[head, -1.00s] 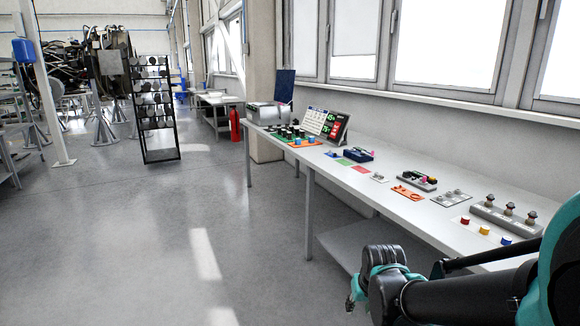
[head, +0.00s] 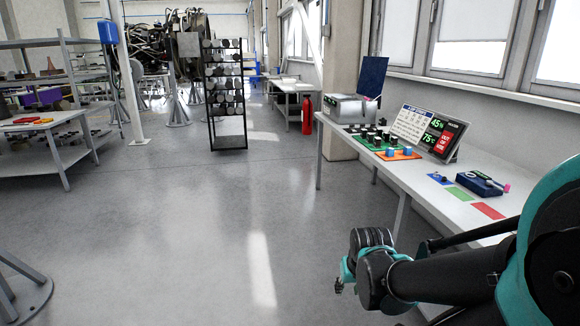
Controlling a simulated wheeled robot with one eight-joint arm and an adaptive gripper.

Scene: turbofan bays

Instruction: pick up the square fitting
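I cannot make out for certain which piece is the square fitting. Several small dark pieces stand on a green board (head: 358,138) on the long white table (head: 420,183). Beside it, an orange board (head: 399,155) carries small blue-topped pieces. A dark blue box (head: 480,184) with a pink-tipped item lies nearer, by blue, green and red flat patches. My gripper (head: 341,286) shows small and partly hidden at the end of my arm, low in the picture. It is over the floor, left of the table's near part and apart from these pieces. Its fingers are too small to read.
A display board (head: 428,132) and a grey case (head: 345,108) stand towards the table's far end. A red fire extinguisher (head: 307,114) and a black rack (head: 226,95) stand beyond. Shelving (head: 50,150) is at left. The middle floor is clear.

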